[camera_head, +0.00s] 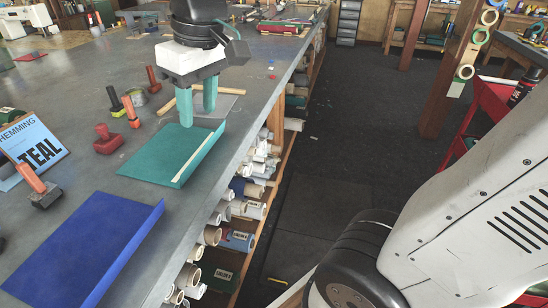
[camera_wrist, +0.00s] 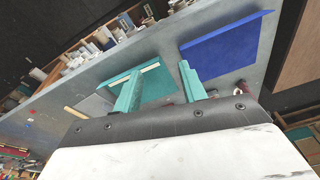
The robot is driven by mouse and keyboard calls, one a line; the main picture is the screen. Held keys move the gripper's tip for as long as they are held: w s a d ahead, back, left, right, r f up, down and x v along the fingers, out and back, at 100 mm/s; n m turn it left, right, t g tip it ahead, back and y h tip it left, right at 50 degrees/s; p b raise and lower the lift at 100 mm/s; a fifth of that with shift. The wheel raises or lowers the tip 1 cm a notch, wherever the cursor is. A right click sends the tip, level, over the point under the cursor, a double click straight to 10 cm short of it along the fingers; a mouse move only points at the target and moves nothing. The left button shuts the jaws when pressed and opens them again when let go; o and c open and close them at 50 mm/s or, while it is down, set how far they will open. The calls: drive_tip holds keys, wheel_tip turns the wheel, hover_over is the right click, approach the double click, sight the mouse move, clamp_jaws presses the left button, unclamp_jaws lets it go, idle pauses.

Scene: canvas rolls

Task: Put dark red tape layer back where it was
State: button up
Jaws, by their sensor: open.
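A dark red hand tool with a knobbed top (camera_head: 108,139) stands on the grey workbench, left of the teal canvas sheet (camera_head: 150,167). A smaller red tool (camera_head: 153,79) stands farther back; I cannot tell for sure which is the tape layer. My gripper (camera_head: 198,117) points down over the far part of the teal sheet, its two teal fingers apart with nothing between them. The open fingers also show in the wrist view (camera_wrist: 160,72), with the teal sheet (camera_wrist: 152,88) beyond. A pale strip (camera_head: 196,156) lies along the sheet's right edge.
A blue sheet (camera_head: 88,245) lies in front. Canvas rolls (camera_head: 212,236) fill the shelf under the bench edge. The floor (camera_head: 345,140) right is largely clear.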

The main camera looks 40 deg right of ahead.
drive_tip(key=s+d+f+m, duration=0.2)
drive_tip(key=s+d+f, duration=0.1)
drive_tip(key=s, duration=0.4)
drive_tip(key=s+d+f+m+h, duration=0.1)
drive_tip(key=s+d+f+m, duration=0.1)
drive_tip(key=s+d+f, duration=0.2)
drive_tip(key=s+d, duration=0.1)
drive_tip(key=s, duration=0.2)
drive_tip(key=shift+m, duration=0.3)
